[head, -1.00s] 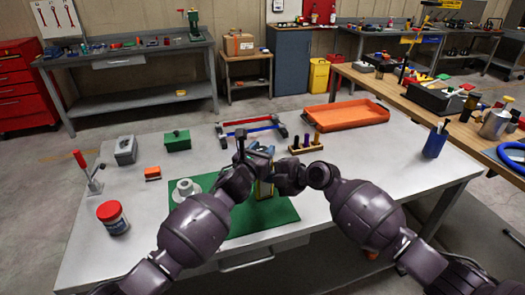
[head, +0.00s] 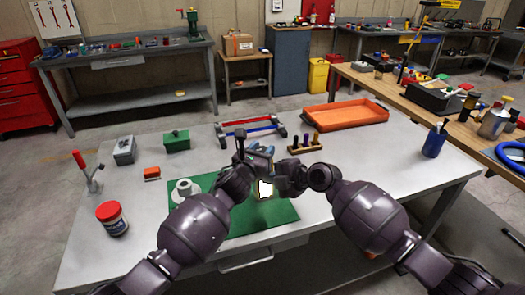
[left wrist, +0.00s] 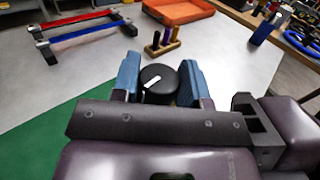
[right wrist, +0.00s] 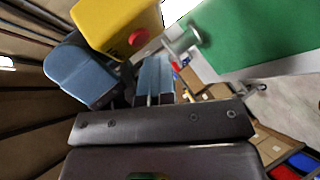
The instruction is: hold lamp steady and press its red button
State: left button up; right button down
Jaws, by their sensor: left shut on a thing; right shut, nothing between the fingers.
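The yellow lamp stands on the green mat (head: 240,222), and its front face (head: 265,189) glows bright white in the head view. My left gripper (head: 262,151) is shut on the lamp's black top, which sits between its blue fingers in the left wrist view (left wrist: 158,80). In the right wrist view the lamp's yellow body (right wrist: 112,22) carries the red button (right wrist: 139,37). My right gripper (right wrist: 153,62) is shut and empty, its fingertips close to the button. I cannot tell whether they touch it. In the head view my arms hide much of the lamp.
A white flanged part (head: 186,190) sits on the mat's left side. A red-lidded jar (head: 112,218) and an orange block (head: 152,173) stand further left. Behind are a peg rack (head: 305,145) and an orange tray (head: 345,114). The table's right side is mostly clear.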

pick_arm(q)
jog(key=shift+a+f, duration=0.1)
jog(key=shift+f, duration=0.1)
pick_arm(e)
jog(key=shift+r, duration=0.1)
pick_arm(q)
jog(key=shift+a, duration=0.1)
pick_arm(e)
jog(key=s+d, duration=0.2)
jog(key=s, duration=0.3)
jog(key=shift+s, duration=0.35)
pick_arm(q)
jog(key=o, duration=1.1)
jog(key=shift+o, duration=0.6)
jog(key=shift+r, duration=0.1)
pick_arm(e)
jog(key=shift+f, duration=0.2)
